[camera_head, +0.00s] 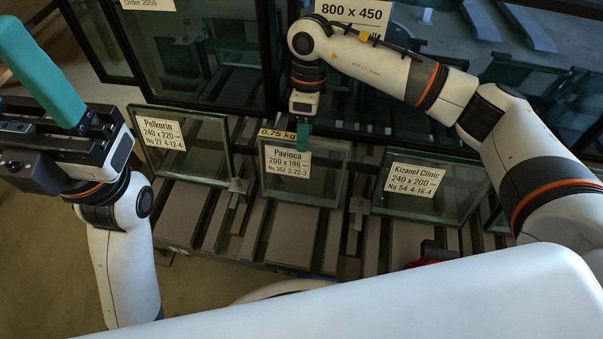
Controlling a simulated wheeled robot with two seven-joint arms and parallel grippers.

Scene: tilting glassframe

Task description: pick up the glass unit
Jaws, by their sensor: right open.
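Three small glass units stand in a row on a slatted rack. The left one (205,168) is labelled Pelkorin 240 x 220. The middle one (327,186) is labelled Pavioca 200 x 196, with a yellow 0.75 kg tag on its top edge.
Larger dark-framed glass panes (210,50) stand close behind the row, one behind my right arm with an 800 x 450 label (353,12). The slatted rack (295,235) shows bare slats in front of the units. Open floor (40,270) lies at the lower left.

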